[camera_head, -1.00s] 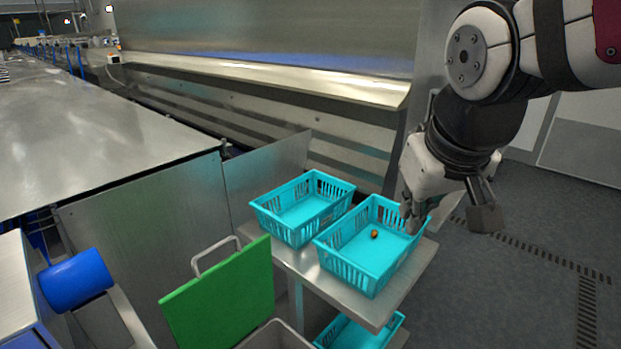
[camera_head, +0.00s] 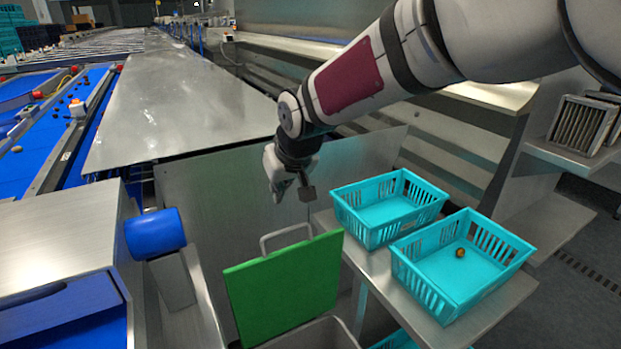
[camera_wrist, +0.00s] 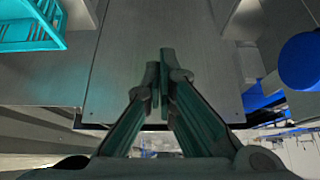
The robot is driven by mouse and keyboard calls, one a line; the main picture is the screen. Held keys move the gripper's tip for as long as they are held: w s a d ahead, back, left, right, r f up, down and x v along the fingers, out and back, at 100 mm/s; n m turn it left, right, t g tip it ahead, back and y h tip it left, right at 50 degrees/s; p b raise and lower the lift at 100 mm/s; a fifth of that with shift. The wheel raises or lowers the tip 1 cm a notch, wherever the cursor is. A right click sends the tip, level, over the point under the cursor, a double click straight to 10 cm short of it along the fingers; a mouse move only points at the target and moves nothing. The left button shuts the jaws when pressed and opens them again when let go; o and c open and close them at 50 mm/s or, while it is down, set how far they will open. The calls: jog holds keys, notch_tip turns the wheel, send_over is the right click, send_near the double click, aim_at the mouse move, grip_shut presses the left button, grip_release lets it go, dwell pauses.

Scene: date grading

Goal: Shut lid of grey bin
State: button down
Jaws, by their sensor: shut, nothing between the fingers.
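The grey bin (camera_head: 330,338) stands low at the bottom of the head view, only its rim and part of its inside showing. Its green lid (camera_head: 285,287) stands up, open, with a grey loop handle (camera_head: 287,238) behind its top edge. My gripper (camera_head: 290,197) is above and behind the lid's top edge, in front of a metal panel, apart from the lid. In the wrist view my gripper's fingers (camera_wrist: 161,65) are close together with nothing between them. The lid does not show in the wrist view.
Two turquoise baskets stand on a metal stand right of the lid: the rear one (camera_head: 362,228) and the front one (camera_head: 440,300), which holds a small brown date (camera_head: 460,253). A blue cylinder (camera_head: 155,234) is left of the lid. A metal panel (camera_head: 210,190) rises behind.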

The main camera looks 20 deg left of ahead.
jog(key=x, duration=0.7)
jog(key=shift+s+d+f+p, duration=0.15)
jog(key=shift+s+d+p, duration=0.05)
jog(key=shift+s+d, duration=0.55)
jog(key=shift+s+d+f+p, duration=0.15)
jog(key=shift+s+d, duration=0.4)
jog(key=shift+d, duration=0.35)
